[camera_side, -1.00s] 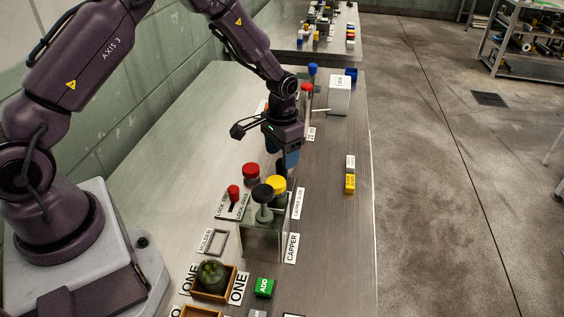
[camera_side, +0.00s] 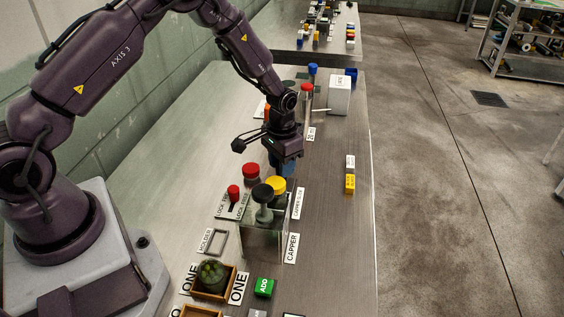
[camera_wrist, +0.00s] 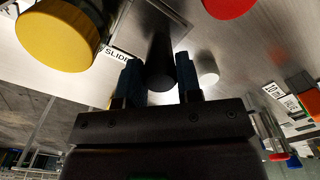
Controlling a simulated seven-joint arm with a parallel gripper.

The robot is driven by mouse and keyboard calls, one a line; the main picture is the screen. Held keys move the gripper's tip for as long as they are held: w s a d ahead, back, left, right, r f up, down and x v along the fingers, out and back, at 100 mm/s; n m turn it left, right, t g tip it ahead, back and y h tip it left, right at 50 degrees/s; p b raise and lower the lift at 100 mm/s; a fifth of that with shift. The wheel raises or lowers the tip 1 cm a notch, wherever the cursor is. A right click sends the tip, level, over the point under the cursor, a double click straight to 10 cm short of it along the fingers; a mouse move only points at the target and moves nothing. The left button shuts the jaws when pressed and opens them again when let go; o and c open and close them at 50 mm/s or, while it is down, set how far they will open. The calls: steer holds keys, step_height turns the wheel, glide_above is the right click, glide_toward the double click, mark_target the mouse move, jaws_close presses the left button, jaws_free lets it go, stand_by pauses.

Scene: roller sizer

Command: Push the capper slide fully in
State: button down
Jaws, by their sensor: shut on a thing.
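The capper (camera_side: 262,240) is a clear-sided box with a label reading CAPPER in front of it. A black-topped grey post (camera_side: 263,205) and a yellow knob (camera_side: 277,184) stand at it. The yellow knob is large at the upper left of the wrist view (camera_wrist: 58,35). My gripper (camera_side: 281,168) is low, just behind the yellow knob. In the wrist view its blue fingers (camera_wrist: 159,72) are shut on a dark cylindrical handle (camera_wrist: 160,62), by a label ending in SLIDE. The handle's far end and the slide's travel are hidden in the side view.
A red knob (camera_side: 251,172) and a smaller red lever knob (camera_side: 234,192) stand left of the capper. A holder frame (camera_side: 218,242), a wooden tray with a green jar (camera_side: 212,275) and a green ADD block (camera_side: 264,288) lie nearer. The bench right of the capper is mostly clear.

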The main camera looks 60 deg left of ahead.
mark_target(276, 181)
steer(key=s+d, duration=0.5)
steer(key=shift+s+d, duration=0.15)
steer(key=c, duration=0.8)
jaws_free()
steer(key=shift+r, duration=0.1)
step_height(276, 181, up, 13)
steer(key=shift+f, duration=0.1)
